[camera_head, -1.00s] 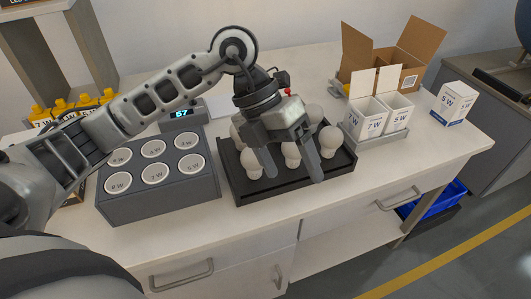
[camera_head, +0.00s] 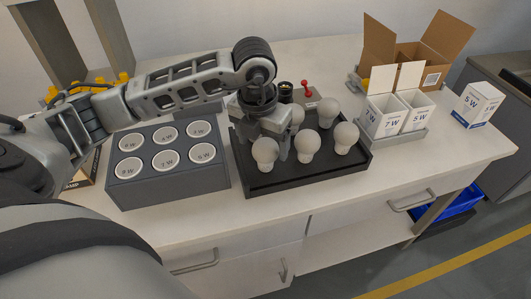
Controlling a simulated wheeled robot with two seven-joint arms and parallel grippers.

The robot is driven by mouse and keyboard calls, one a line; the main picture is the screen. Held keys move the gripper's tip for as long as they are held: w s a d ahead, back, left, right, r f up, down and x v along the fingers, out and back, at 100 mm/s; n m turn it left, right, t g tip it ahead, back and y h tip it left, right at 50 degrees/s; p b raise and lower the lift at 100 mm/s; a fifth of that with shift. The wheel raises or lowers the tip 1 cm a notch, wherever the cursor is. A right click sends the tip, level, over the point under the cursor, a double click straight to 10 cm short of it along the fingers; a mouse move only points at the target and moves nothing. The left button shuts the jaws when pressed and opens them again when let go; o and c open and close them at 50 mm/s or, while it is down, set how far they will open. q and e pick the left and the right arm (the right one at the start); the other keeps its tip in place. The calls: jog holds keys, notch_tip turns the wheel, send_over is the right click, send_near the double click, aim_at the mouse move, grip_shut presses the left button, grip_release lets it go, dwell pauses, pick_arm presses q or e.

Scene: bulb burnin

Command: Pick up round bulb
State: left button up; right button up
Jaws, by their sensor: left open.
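Several round white bulbs stand on a black tray (camera_head: 310,179) on the bench. The front-left bulb (camera_head: 265,151) stands in front of my left gripper. A front-middle bulb (camera_head: 307,144), a front-right bulb (camera_head: 345,137) and a back-right bulb (camera_head: 327,111) are in plain view. Another bulb (camera_head: 297,115) is partly hidden behind the gripper. My left gripper (camera_head: 266,140) is open, pointing down over the tray's left part among the bulbs. I cannot tell whether a bulb is between its fingers. My right gripper is not in view.
A grey block of sockets with wattage labels (camera_head: 125,194) stands left of the tray. A red-knobbed switch (camera_head: 307,86) is behind it. White 7 W and 5 W boxes (camera_head: 385,117), an open cardboard box (camera_head: 437,45) and a separate 5 W box (camera_head: 478,105) stand right.

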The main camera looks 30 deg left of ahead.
pick_arm(q)
jog(key=f, duration=0.3)
jog(key=f+p, duration=0.1)
jog(key=f, duration=0.1)
jog(key=shift+w+d, duration=0.2)
jog(key=shift+w, duration=0.15)
jog(key=c, duration=1.1)
jog(key=shift+r, duration=0.1)
